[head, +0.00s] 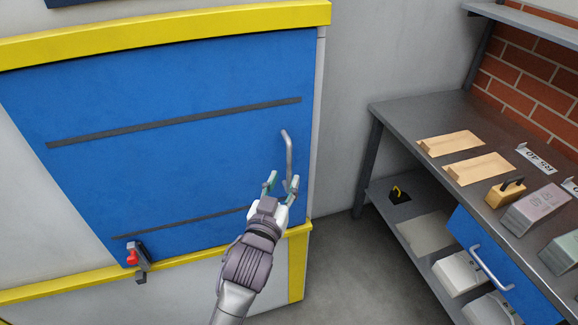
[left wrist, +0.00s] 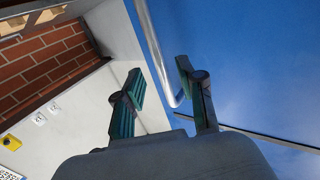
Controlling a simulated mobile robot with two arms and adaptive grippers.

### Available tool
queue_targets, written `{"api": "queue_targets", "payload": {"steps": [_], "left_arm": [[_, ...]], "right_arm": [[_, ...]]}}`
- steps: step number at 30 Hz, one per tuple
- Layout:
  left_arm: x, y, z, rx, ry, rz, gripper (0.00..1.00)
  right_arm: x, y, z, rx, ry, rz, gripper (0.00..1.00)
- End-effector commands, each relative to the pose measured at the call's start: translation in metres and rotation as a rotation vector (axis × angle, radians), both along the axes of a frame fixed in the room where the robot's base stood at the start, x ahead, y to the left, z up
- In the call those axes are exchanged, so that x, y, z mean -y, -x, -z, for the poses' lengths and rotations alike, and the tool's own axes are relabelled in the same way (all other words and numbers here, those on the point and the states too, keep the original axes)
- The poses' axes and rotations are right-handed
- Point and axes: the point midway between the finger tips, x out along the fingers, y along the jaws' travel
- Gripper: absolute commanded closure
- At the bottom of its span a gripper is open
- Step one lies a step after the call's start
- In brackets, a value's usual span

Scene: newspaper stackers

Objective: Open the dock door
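The dock door is a blue panel (head: 190,110) in a yellow frame (head: 165,34), and it looks shut. Its grey bar handle (head: 288,150) is near the door's right edge. My left gripper (head: 283,178) is open at the handle's lower end. In the left wrist view the fingers (left wrist: 160,77) are spread, and the lower end of the handle (left wrist: 153,45) shows between them, nearer the right finger. I cannot tell whether a finger touches it. The blue door (left wrist: 260,70) fills the right of that view. My right gripper is not in view.
A red and grey latch-like part (head: 136,258) is at the door's lower left. Clear floor (head: 345,265) lies between door and bench.

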Motion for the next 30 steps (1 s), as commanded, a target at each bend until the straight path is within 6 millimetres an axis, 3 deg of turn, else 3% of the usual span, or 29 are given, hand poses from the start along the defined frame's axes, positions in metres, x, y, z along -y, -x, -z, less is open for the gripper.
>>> {"api": "queue_targets", "payload": {"steps": [3, 9, 20, 27, 30], "left_arm": [[0.007, -0.022, -0.002, 0.001, -0.001, 0.001, 0.61], [0.012, -0.044, 0.000, -0.001, 0.000, 0.000, 0.61], [0.014, -0.049, 0.001, 0.000, 0.000, 0.000, 0.61], [0.014, -0.049, 0.001, -0.001, 0.000, 0.000, 0.97], [0.014, -0.049, 0.001, -0.001, 0.000, 0.000, 1.00]], "right_arm": [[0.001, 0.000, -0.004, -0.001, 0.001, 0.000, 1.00], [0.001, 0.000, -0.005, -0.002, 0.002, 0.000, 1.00], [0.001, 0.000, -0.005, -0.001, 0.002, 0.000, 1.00], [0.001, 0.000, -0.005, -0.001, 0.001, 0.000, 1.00], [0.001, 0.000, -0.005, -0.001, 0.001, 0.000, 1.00]]}}
